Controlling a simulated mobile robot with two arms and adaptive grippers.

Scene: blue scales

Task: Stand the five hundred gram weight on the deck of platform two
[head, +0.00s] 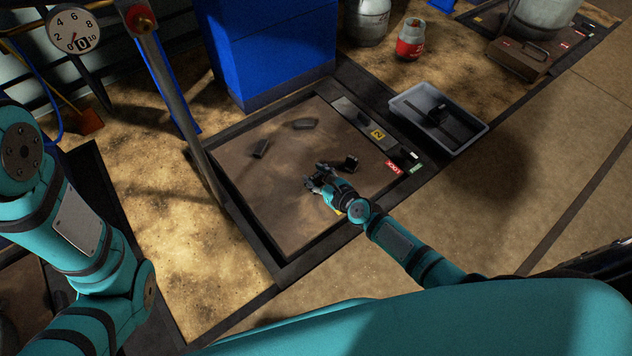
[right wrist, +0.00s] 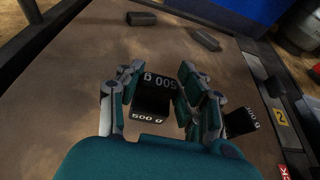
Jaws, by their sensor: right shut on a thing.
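The dark five hundred gram weight (right wrist: 152,102) is between the fingers of my right gripper (right wrist: 160,100) in the right wrist view, its "500 g" labels readable. The gripper is shut on it. In the head view my right gripper (head: 320,180) is over the brown deck of platform two (head: 275,205), near its front right part, and hides the weight. I cannot tell whether the weight touches the deck. Platform two carries a yellow "2" plate (head: 377,134) on its right edge strip. My left arm shows at the left; its gripper is out of view.
Another dark labelled weight (head: 350,163) is on the deck just right of the gripper. Two dark blocks (head: 260,149) (head: 304,124) lie farther back. A grey tray (head: 472,139) with dark contents stands right of the platform. A blue cabinet (head: 270,45) stands behind.

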